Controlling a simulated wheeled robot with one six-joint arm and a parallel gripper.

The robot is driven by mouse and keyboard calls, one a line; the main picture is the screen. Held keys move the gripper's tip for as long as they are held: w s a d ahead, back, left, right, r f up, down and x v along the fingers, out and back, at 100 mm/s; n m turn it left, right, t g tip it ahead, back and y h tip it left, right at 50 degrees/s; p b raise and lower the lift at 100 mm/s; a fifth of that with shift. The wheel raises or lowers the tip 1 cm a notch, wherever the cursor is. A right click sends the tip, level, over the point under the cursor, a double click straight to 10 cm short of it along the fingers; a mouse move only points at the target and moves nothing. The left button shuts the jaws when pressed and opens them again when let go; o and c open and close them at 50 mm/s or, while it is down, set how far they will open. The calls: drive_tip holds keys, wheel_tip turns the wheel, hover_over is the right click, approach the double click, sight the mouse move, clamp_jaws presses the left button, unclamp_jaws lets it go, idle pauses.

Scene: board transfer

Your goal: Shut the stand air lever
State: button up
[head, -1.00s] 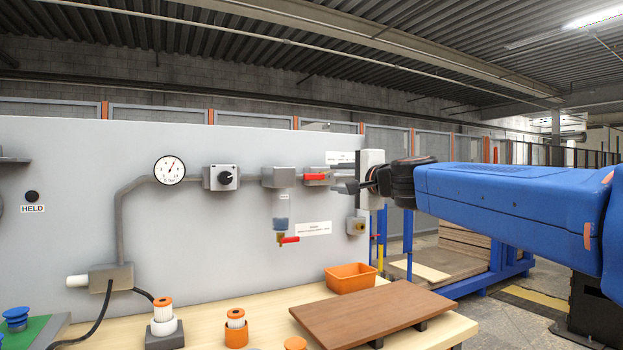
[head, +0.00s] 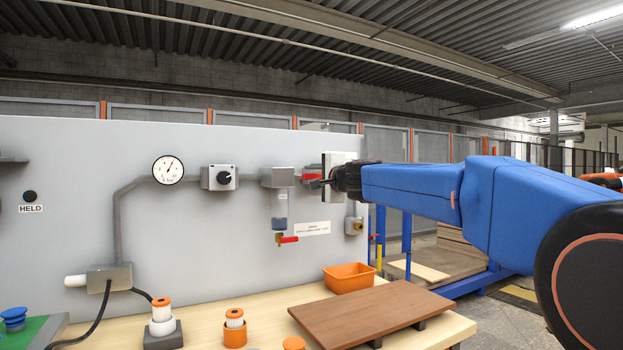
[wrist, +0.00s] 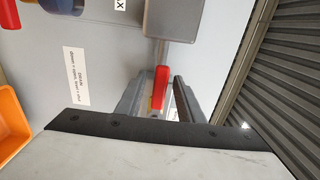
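The stand air lever is the red handle (head: 312,176) on the grey valve at the right of the panel, and it lies level along the pipe line. It also shows in the wrist view as a red lever (wrist: 159,87) coming out of a grey block (wrist: 187,20). My gripper (head: 325,183) is at the lever's right end in the head view, partly covering it. In the wrist view the fingers of my gripper (wrist: 158,100) stand apart on either side of the lever, with a gap visible beside one finger. I cannot tell whether the nearer finger touches it.
A second red lever (head: 289,240) hangs below the filter bowl, beside a white label (head: 312,228). A pressure gauge (head: 168,170) and a knob box (head: 220,178) are to the left. An orange bin (head: 350,277) and a brown board (head: 370,310) are on the bench below.

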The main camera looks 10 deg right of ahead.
drive_tip(key=shift+w, duration=0.2)
clamp_jaws()
